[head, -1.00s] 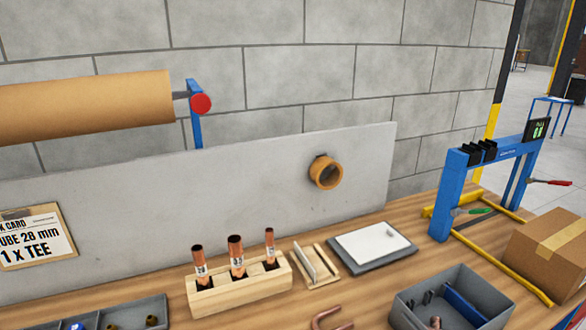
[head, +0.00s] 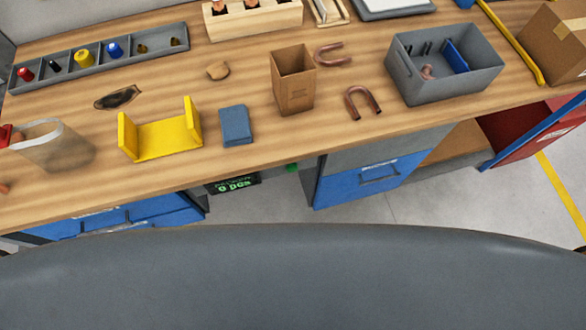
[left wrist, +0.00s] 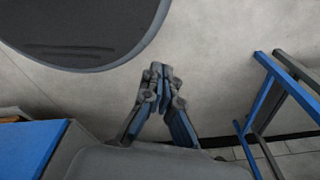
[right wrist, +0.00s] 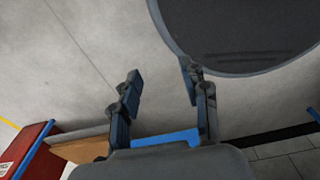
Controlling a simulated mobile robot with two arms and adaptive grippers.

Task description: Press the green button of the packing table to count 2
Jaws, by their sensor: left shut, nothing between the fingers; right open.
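The green button (head: 292,167) shows in the head view under the front edge of the packing table (head: 200,170), beside a dark counter display (head: 233,184) with green figures that seem to read 0 pcs. Neither gripper shows in the head view. In the left wrist view my left gripper (left wrist: 157,72) is shut and empty, above bare floor. In the right wrist view my right gripper (right wrist: 162,75) is open and empty, also above floor. The button shows in neither wrist view.
Blue drawer units stand under the table at left (head: 130,215) and right (head: 365,180), with an open gap between them. A red cabinet (head: 520,135) is at right.

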